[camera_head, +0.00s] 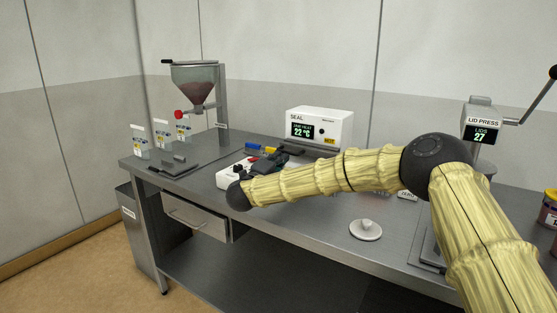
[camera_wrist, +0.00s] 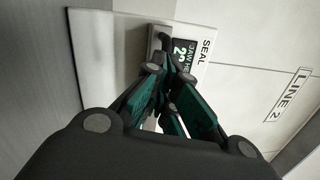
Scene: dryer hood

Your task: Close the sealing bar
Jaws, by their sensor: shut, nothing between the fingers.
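The white sealer (camera_head: 325,125) stands at the back of the bench, its display reading 22 °C. It also shows in the wrist view, with its SEAL label (camera_wrist: 206,48). A grey bar (camera_wrist: 158,38) lies across the front of the sealer in the wrist view; I take it for the sealing bar. Whether it is raised or down I cannot tell. My gripper (camera_head: 276,158) is in front of the sealer, at its left side, with dark green fingers. In the wrist view my gripper (camera_wrist: 163,75) is shut and empty, fingertips close to the bar; contact is unclear.
A white box with switches (camera_head: 231,176) is beside my wrist. A hopper on a stand (camera_head: 195,85), pouches (camera_head: 161,134) and a dark flat device (camera_head: 175,166) are left. A white knobbed disc (camera_head: 366,230) and the lid press (camera_head: 481,125) are right. A drawer (camera_head: 195,214) is below.

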